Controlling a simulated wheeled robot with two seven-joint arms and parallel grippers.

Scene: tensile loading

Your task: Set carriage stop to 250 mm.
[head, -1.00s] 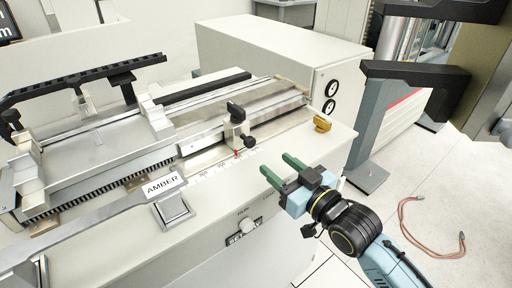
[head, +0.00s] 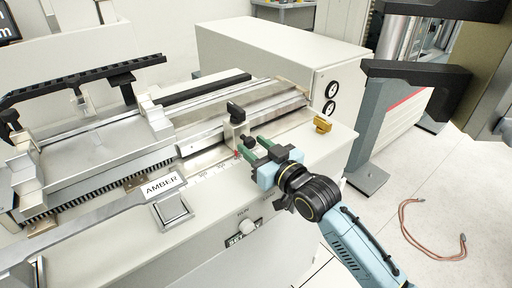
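The carriage stop (head: 234,132) is a light metal block on the rail, with a black knob (head: 235,110) on top and a smaller dark knob (head: 249,141) on its near side. Its red pointer (head: 237,155) stands over the printed scale (head: 204,176), whose figures are too small to read surely. My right gripper (head: 253,145) has two green fingers, spread apart, with their tips close to the small side knob. I cannot tell whether they touch it. Nothing is seen held. My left gripper is not in view.
A dial (head: 248,227) sits on the front panel below. A brass piece (head: 322,124) lies at the bench's right end. A cable (head: 430,240) lies on the floor at right.

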